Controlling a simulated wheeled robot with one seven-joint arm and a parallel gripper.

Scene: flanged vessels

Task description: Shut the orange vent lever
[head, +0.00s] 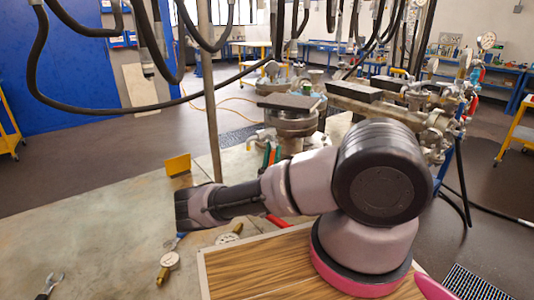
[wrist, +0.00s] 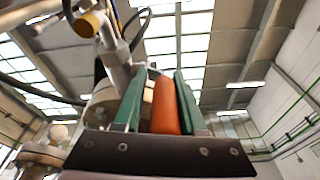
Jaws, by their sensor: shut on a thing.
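The orange vent lever (wrist: 166,106) stands upright in the wrist view, between the two green fingers of my gripper (wrist: 160,76). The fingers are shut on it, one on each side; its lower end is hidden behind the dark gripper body. To its left in the wrist view is grey metal pipework (wrist: 118,70) with a yellow-capped end. In the head view my gripper (head: 271,153) is at the near side of the flanged vessel (head: 293,127), partly hidden by my arm.
Dark hoses (head: 150,50) hang above the bench (head: 110,230), and a metal post (head: 210,110) stands left of the vessel. A yellow block (head: 178,165), brass-fitted gauges (head: 169,260) and a wrench (head: 50,285) lie on the bench. More pipework (head: 440,110) is at right. The bench's left part is mostly clear.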

